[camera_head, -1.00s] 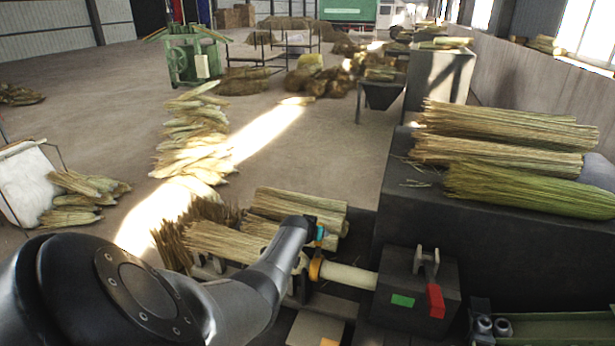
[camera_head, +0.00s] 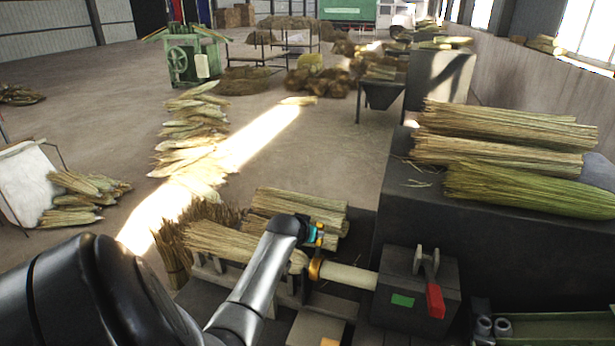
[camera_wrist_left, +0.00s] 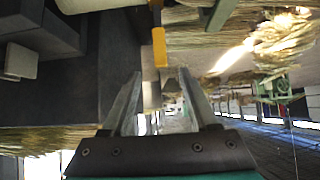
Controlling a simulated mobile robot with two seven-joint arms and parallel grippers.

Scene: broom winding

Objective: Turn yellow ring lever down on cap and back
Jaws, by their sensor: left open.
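The yellow ring (camera_head: 316,268) sits around the pale shaft (camera_head: 346,276), between the bound straw and the dark machine block. A small yellow piece, which looks like its lever, shows above it in the head view. In the left wrist view the yellow lever (camera_wrist_left: 159,47) points toward the gap between my fingers. My left gripper (camera_wrist_left: 160,76) is open and empty, with the lever just beyond its fingertips. My right gripper is not in view.
The dark machine block (camera_head: 405,275) carries a red-handled lever (camera_head: 434,299) and a green button (camera_head: 402,300). Straw bundles (camera_head: 298,208) lie just behind the ring. More straw (camera_head: 500,150) is stacked on the dark bench at right.

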